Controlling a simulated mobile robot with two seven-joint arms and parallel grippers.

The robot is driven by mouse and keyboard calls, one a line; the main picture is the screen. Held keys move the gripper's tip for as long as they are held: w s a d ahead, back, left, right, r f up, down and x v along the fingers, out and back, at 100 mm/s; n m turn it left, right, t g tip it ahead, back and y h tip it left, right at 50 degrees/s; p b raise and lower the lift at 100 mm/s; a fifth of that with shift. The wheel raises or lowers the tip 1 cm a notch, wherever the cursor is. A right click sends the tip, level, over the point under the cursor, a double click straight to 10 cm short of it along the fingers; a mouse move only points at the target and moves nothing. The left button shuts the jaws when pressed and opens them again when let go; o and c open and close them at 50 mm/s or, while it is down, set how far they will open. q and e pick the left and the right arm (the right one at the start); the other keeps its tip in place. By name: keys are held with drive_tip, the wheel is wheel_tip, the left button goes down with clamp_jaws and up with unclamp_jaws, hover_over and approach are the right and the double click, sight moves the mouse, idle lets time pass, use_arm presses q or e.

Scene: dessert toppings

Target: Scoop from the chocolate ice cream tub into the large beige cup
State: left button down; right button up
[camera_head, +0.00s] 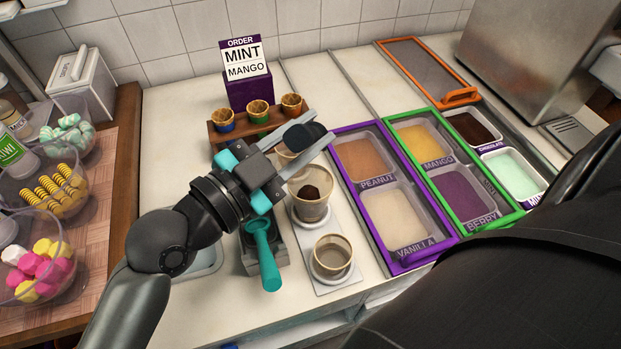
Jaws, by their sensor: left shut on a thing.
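The chocolate tub (473,128), with dark brown content, is at the right behind the mint tub. A beige cup (310,207) with a dark brown lump inside stands on a pale base in the middle; it looks the larger of the two front cups. My left gripper (308,138) is above and behind that cup. A teal scoop (268,262) shows below the gripper, over a grey stand (250,262). My right gripper is out of view.
A smaller, empty-looking beige cup (332,256) stands in front. Purple-framed (377,213) and green-framed (446,180) tubs lie to the right. A rack of cones (217,137) stands behind. My dark right arm covers the lower right.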

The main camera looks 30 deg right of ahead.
use_arm(q)
drive_tip(key=shift+r+m+g+y+b, duration=0.15)
drive_tip(key=shift+m+g+y+b, duration=0.2)
drive_tip(key=shift+m+g+b, duration=0.85)
drive_tip(key=shift+r+m+g+y+b, duration=0.15)
drive_tip(key=shift+m+g+y+b, duration=0.2)
drive_tip(key=shift+m+g+b, duration=0.8)
drive_tip(key=shift+r+m+g+y+b, duration=0.15)
drive_tip(key=shift+m+g+y+b, duration=0.15)
drive_tip(key=shift+m+b, duration=0.5)
drive_tip(key=shift+r+m+y, duration=0.15)
drive_tip(key=shift+m+y, duration=0.15)
drive_tip(key=shift+m, duration=0.25)
drive_tip(key=shift+r+m+g+y, duration=0.15)
drive_tip(key=shift+m+g+y, duration=0.25)
drive_tip(key=shift+m+g, duration=0.15)
drive_tip(key=shift+r+m+g+y, duration=0.2)
drive_tip(key=shift+m+g+y, duration=0.1)
drive_tip(key=shift+m, duration=0.25)
drive_tip(key=m+y+p, duration=0.1)
drive_tip(key=r+m+g+y+p, duration=0.1)
drive_tip(key=m+p, duration=0.1)
drive_tip(key=shift+r+y, duration=0.1)
drive_tip(key=shift+y, duration=0.3)
drive_tip(key=shift+m+y+p, duration=0.6)
drive_tip(key=shift+m+p, duration=0.1)
drive_tip(key=shift+p, duration=0.05)
drive_tip(key=shift+f, duration=0.25)
